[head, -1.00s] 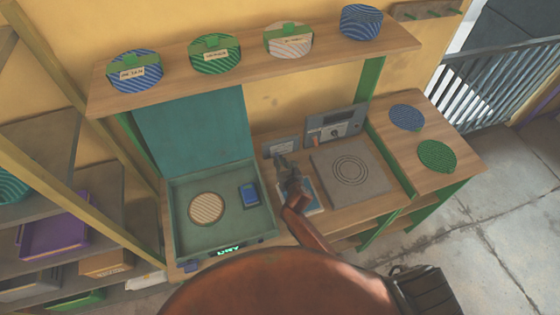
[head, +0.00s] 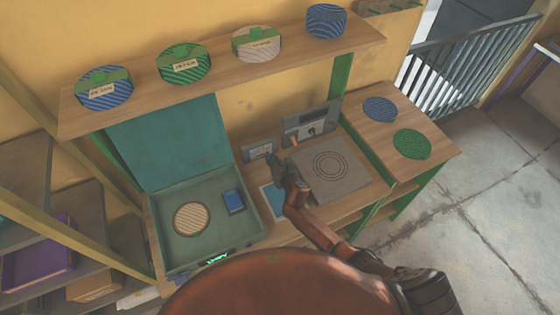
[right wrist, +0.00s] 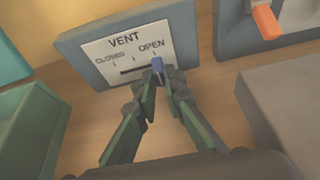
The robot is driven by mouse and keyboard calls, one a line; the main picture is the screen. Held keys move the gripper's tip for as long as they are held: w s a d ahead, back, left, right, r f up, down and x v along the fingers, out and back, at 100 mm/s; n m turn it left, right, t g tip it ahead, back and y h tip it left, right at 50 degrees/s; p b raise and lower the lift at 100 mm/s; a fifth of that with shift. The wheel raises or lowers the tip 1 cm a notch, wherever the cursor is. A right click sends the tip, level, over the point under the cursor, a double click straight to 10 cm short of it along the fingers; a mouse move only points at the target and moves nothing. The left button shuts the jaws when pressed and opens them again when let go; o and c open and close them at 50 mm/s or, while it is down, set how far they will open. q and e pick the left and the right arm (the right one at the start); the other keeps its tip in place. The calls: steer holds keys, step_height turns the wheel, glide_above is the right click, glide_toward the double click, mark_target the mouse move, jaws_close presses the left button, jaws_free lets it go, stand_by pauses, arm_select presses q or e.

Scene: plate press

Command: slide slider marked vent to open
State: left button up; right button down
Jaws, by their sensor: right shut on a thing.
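The vent panel (head: 259,150) is a grey box at the back of the bench. In the right wrist view its white plate (right wrist: 104,58) reads VENT, with CLOSED at left and OPEN at right over a dark slot. The blue slider knob (right wrist: 157,64) is at the right end of the slot, under OPEN. My right gripper (right wrist: 158,86) has its fingertips shut on the knob; they partly hide it. In the head view my right gripper (head: 273,160) is at the panel's lower right. My left gripper is not in view.
A control box (head: 311,126) with an orange lever (right wrist: 266,22) stands right of the panel. A grey plate with rings (head: 345,187) lies in front of it. An open teal case (head: 165,235) is at left. A shelf (head: 215,75) with several round containers is above.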

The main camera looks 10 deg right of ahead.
steer(key=shift+d, duration=0.25)
steer(key=c, duration=2.2)
jaws_free()
steer(key=shift+c, duration=0.2)
steer(key=shift+o, duration=1.3)
steer(key=shift+s+d+r, duration=0.15)
steer(key=shift+s+r, duration=0.05)
steer(key=shift+s, duration=0.3)
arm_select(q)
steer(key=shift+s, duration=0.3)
arm_select(e)
steer(key=v, duration=1)
steer(key=shift+s+r, duration=0.2)
steer(key=shift+s, duration=0.15)
